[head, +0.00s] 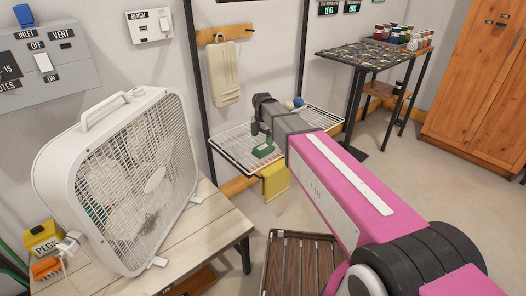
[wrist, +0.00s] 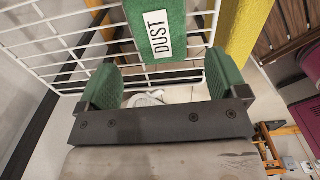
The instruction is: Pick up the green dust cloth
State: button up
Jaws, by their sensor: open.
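The green dust cloth (wrist: 150,12) carries a white "DUST" label and lies over the white wire rack in the wrist view. In the head view a small green patch on the rack looks like the same cloth (head: 263,150), partly hard to make out. My gripper (wrist: 160,75) has green finger pads, spread wide apart, with nothing between them. The cloth's near end is between the two fingers across the picture, just above the gap. In the head view my gripper (head: 262,126) is over the rack, close to the cloth.
A yellow cloth (wrist: 240,35) hangs close to the right of the green one; it also shows in the head view (head: 275,182). The wire rack (head: 232,142) is beside the wall. A box fan (head: 130,180) stands on a bench at left. A cream cloth (head: 223,72) hangs behind.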

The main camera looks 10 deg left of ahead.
aim_at(263, 147)
jog(key=shift+w+f, duration=0.1)
jog(key=shift+f, duration=3.5)
jog(key=c, duration=1)
